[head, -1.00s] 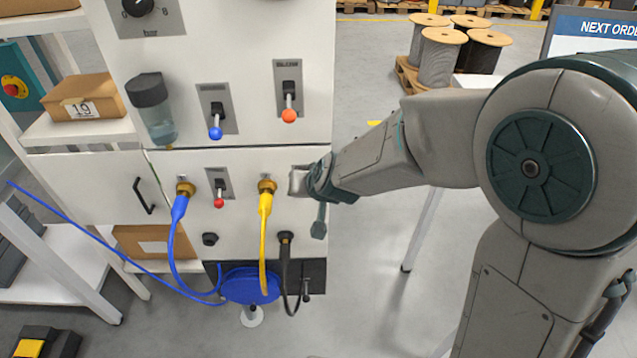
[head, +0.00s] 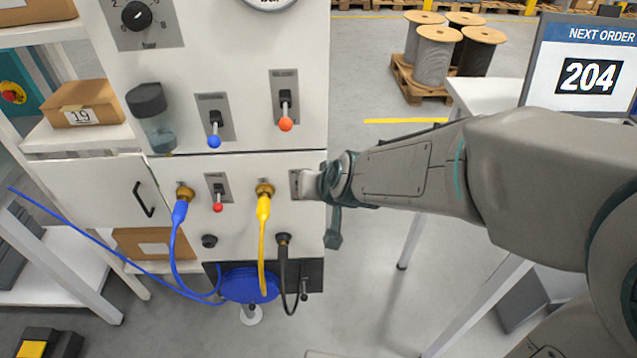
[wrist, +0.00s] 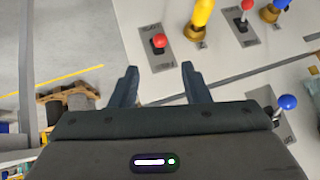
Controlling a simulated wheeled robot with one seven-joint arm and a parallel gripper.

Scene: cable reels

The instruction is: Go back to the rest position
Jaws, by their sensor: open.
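My gripper (wrist: 158,82) is open and empty in the wrist view, its two dark fingers apart. A red-knobbed lever (wrist: 159,41) on a grey plate shows ahead of the gap between the fingers, apart from them. In the head view my arm reaches in from the right and its end is at the right edge of the white panel (head: 240,170). The fingers are hard to make out there, and the arm's end partly hides a small grey plate (head: 295,183).
The panel bears a blue-knobbed lever (head: 214,141), an orange-knobbed lever (head: 286,124), a yellow connector (head: 263,208) and a blue connector (head: 179,212) with hanging cables. A screen reading 204 (head: 588,75) stands at right. Wooden reels (head: 433,58) stand behind. Floor right of the panel is open.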

